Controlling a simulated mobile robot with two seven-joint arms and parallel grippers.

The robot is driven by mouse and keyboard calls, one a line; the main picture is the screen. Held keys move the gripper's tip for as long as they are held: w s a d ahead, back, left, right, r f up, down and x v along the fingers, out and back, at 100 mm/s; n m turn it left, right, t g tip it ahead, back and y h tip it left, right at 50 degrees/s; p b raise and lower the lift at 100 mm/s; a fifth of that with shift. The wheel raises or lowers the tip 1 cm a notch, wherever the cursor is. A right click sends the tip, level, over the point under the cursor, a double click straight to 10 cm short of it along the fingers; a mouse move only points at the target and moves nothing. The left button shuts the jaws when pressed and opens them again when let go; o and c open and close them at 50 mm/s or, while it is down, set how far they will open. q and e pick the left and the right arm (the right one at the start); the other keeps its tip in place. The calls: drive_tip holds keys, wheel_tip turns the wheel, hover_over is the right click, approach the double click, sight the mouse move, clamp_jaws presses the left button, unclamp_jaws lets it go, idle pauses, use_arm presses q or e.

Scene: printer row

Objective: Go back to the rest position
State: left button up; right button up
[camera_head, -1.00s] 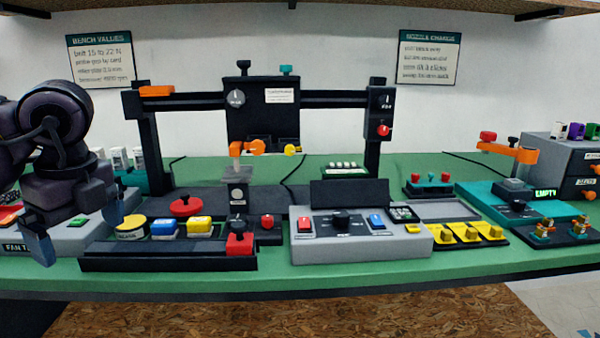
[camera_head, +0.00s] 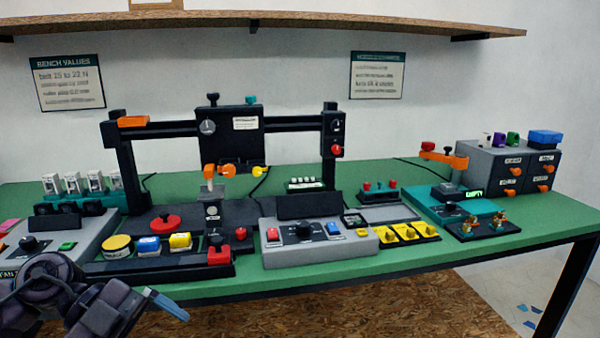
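My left arm comes in at the lower left, and its gripper (camera_head: 168,304) hangs low in front of the bench's front edge. A blue-grey finger shows at its end, pointing right and down. I cannot tell whether it is open or shut, and no object shows in it. My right gripper is not in view. The green bench (camera_head: 340,277) runs across the picture, with the black gantry printer (camera_head: 236,135) at its back left.
A grey control box (camera_head: 318,245) and a black tray with colored blocks (camera_head: 160,264) stand near the front edge. The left arm partly covers a grey box (camera_head: 60,245). Grey drawers (camera_head: 505,165) stand at the back right. A shelf (camera_head: 300,20) hangs above. Floor is open at right.

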use_arm(q)
drive_tip(key=s+a+f+n+t+y+p, duration=0.3)
drive_tip(key=s+f+n+t+y+p, duration=0.2)
drive_tip(key=s+f+n, duration=0.4)
drive_tip(key=s+a+f+n+t+y+p, duration=0.3)
drive_tip(key=s+f+n+t+y+p, duration=0.3)
drive_tip(key=s+f+n, duration=0.4)
drive_tip(key=s+n+t+y, duration=0.1)
drive_tip(key=s+n+t, duration=0.1)
drive_tip(key=n, duration=0.3)
drive_tip(key=shift+s+p, duration=0.3)
drive_tip(key=shift+s, duration=0.35)
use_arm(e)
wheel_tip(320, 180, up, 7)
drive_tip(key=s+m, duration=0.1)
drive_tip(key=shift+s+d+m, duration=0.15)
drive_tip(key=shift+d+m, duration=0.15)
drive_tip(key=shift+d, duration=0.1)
